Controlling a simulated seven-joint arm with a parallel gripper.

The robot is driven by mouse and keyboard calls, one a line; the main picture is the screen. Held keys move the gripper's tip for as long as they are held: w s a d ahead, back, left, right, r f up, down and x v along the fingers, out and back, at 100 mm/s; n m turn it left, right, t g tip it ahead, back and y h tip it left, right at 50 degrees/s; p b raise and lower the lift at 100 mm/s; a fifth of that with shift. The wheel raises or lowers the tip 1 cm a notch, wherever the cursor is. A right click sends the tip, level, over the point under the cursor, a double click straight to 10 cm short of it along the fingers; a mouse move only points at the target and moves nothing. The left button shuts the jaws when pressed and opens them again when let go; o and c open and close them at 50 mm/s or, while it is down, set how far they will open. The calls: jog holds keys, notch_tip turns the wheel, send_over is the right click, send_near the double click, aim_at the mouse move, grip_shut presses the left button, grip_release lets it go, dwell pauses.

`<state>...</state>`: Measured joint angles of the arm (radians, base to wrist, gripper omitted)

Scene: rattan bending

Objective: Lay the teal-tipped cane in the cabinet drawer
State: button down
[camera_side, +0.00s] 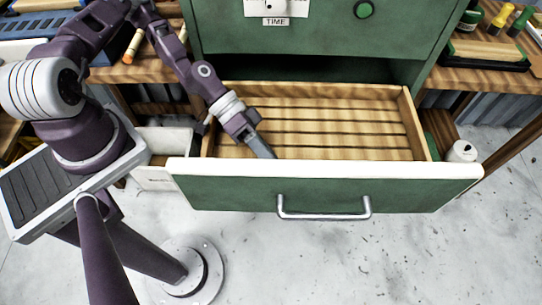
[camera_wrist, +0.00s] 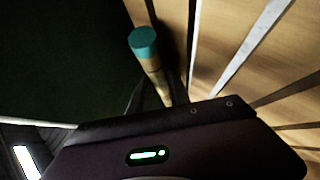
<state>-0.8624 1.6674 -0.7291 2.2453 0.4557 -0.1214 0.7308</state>
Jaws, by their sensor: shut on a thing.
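The cabinet drawer (camera_side: 320,186) is pulled open in the side view, with a green front, a metal handle and a slatted wooden floor. My gripper (camera_side: 264,150) reaches down into its left part, close behind the front panel. In the wrist view, the teal-tipped cane (camera_wrist: 152,68) sticks out beyond my gripper's dark body, teal end toward the top. My gripper is shut on the cane, but the body hides the grip itself. I cannot make out the cane in the side view. Slats of the drawer floor (camera_wrist: 230,35) show to the right of the cane.
The green cabinet (camera_side: 310,40) rises behind the drawer, with a knob and a TIME label. A white bin (camera_side: 152,178) stands left of the drawer. Wooden benches with tools flank the cabinet. A small white container (camera_side: 462,151) is at the right. The drawer's middle and right are clear.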

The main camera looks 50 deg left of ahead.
jog(key=shift+f, duration=0.4)
jog(key=c, duration=1.5)
grip_release()
jog(key=shift+f, duration=0.1)
jog(key=shift+r, duration=0.2)
jog(key=v, duration=0.8)
jog(key=shift+d+r, duration=0.2)
jog(key=shift+r, duration=0.25)
jog(key=s+a+g+y, duration=0.1)
jog(key=s+a+y, duration=0.1)
jog(key=a+y, duration=0.1)
jog(key=s+a+g+y, duration=0.1)
jog(key=a, duration=0.1)
jog(key=shift+s+a+m+g+y, duration=0.1)
jog(key=shift+a+m+g+y, duration=0.05)
jog(key=shift+m+g+y, duration=0.2)
jog(key=s+a+r+n+t+y, duration=0.1)
jog(key=a+r+n+y, duration=0.2)
jog(key=r, duration=0.5)
jog(key=a+r+t+y, duration=0.25)
jog(key=r+y, duration=0.25)
jog(key=r, duration=0.4)
jog(key=s+d+r+n+t+h, duration=0.1)
jog(key=s+d+r+n+t, duration=0.2)
jog(key=s+r, duration=0.4)
notch_tip(320, 180, up, 3)
jog(key=shift+s+d+r+t, duration=0.15)
jog(key=shift+d+r+t, duration=0.1)
jog(key=shift+d+t, duration=0.15)
